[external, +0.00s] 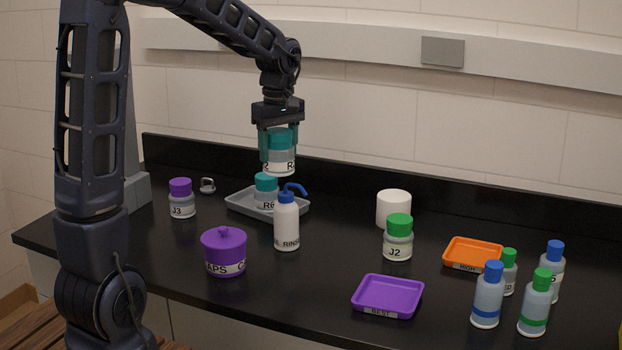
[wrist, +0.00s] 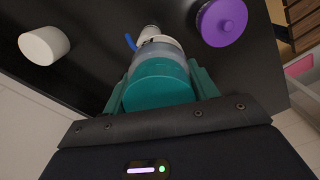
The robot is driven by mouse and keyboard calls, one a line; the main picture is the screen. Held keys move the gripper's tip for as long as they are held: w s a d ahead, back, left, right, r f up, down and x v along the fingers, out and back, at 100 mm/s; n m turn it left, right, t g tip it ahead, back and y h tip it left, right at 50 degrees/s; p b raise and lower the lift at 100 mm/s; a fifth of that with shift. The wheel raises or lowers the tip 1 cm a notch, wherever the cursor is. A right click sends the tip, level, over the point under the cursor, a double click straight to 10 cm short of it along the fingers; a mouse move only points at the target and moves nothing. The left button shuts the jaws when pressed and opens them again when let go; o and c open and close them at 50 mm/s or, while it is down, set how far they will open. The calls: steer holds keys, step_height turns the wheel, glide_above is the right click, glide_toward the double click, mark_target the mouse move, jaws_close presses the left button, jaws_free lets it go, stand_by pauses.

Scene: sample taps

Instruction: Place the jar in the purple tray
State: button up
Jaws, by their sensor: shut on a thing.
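My gripper (external: 279,150) is shut on a clear jar with a teal lid (external: 280,138) and a white label ending in 2. It holds the jar upright in the air above the grey tray. In the wrist view the jar's teal lid (wrist: 158,85) fills the space between the fingers. The purple tray (external: 388,297), labelled BEST, lies empty at the front of the bench, right of and below my gripper. Another teal-lidded jar (external: 266,190), its label partly hidden, stands in the grey tray (external: 240,205). A green-lidded jar J2 (external: 398,238) and a purple-lidded jar J3 (external: 181,198) stand on the bench.
A white rinse bottle (external: 286,222) and a purple pot (external: 225,252) stand below the held jar. A white cylinder (external: 393,208) is behind J2. An orange tray (external: 473,254) and several bottles (external: 488,297) are at right. Bench left of the purple tray is clear.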

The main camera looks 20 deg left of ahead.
steer(key=s+d+m, duration=0.3)
steer(key=d+m, duration=0.1)
steer(key=d, duration=1.1)
steer(key=m, duration=0.3)
glide_above(389, 298)
step_height(389, 298, down, 20)
steer(key=shift+s+r, duration=0.15)
steer(key=shift+r, duration=0.05)
steer(key=shift+f, duration=0.15)
steer(key=o, duration=1)
steer(key=shift+o, duration=0.2)
steer(key=shift+m, duration=0.3)
